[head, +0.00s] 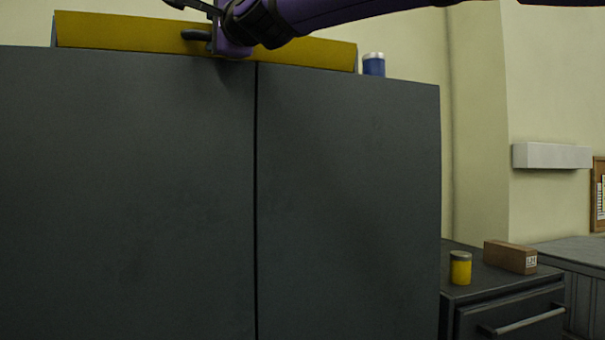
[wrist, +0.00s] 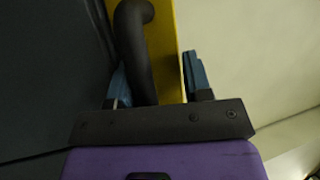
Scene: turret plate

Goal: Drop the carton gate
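A long yellow panel (head: 130,33), which I take to be the carton gate, stands along the top of a dark grey cabinet. A dark curved handle (head: 196,35) is on its front. In the wrist view the handle (wrist: 137,50) rises between the two blue fingers of my gripper (wrist: 158,85), close to the left finger. The yellow panel (wrist: 173,60) also shows between the fingers, with a gap beside the right finger. My gripper is open; contact with the handle cannot be told. In the head view my purple arm hides part of the panel, and the fingertips are not clear.
The dark cabinet (head: 345,200) fills the front. A blue can (head: 373,66) stands beside the panel's right end. A yellow can (head: 460,268) and a brown box (head: 510,257) sit on a lower drawer unit at the right. A white wall box (head: 551,156) is farther right.

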